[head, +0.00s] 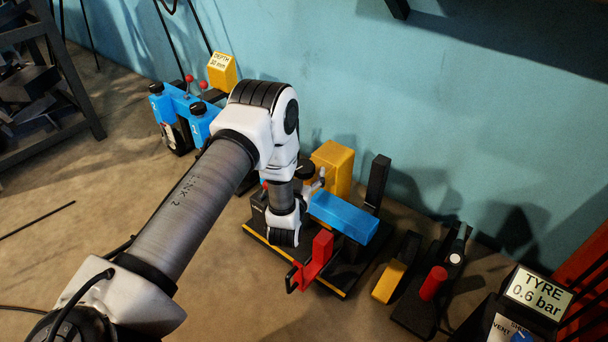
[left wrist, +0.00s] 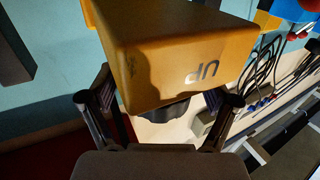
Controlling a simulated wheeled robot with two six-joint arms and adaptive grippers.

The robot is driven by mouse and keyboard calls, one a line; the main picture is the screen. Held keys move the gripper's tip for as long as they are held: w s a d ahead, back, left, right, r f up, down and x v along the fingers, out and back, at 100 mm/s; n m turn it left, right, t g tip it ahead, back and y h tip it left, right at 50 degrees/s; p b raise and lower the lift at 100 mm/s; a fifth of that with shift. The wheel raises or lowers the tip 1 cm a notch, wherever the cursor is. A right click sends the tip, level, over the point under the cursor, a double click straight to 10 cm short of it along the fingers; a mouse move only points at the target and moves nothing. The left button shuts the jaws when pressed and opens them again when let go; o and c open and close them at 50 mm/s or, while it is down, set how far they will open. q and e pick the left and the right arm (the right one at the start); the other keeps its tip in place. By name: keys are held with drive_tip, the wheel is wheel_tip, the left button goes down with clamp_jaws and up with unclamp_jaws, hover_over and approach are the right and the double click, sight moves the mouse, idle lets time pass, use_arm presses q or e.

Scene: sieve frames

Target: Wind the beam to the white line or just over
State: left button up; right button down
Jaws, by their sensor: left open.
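My left gripper (head: 310,188) is mostly hidden behind my wrist in the head view, beside a yellow block (head: 335,168). In the left wrist view my open left gripper (left wrist: 158,102) has one finger on each side of a dark rounded part (left wrist: 168,112). A yellow block (left wrist: 185,65) marked "UP" fills the view just beyond; I cannot tell whether the fingers touch anything. I cannot make out which part is the beam, and no white line shows clearly.
A blue unit (head: 198,118) with a yellow "DEPTH" sign (head: 222,70) stands at the back left. A black post (head: 377,182) rises right of the blue bar. A red cylinder (head: 433,283) and a "TYRE 0.6 bar" sign (head: 538,293) are at right. The blue wall is close behind.

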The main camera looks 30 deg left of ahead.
use_arm(q)
drive_tip(key=c, duration=1.2)
drive_tip(key=shift+o, duration=0.2)
drive_tip(key=shift+r, duration=0.1)
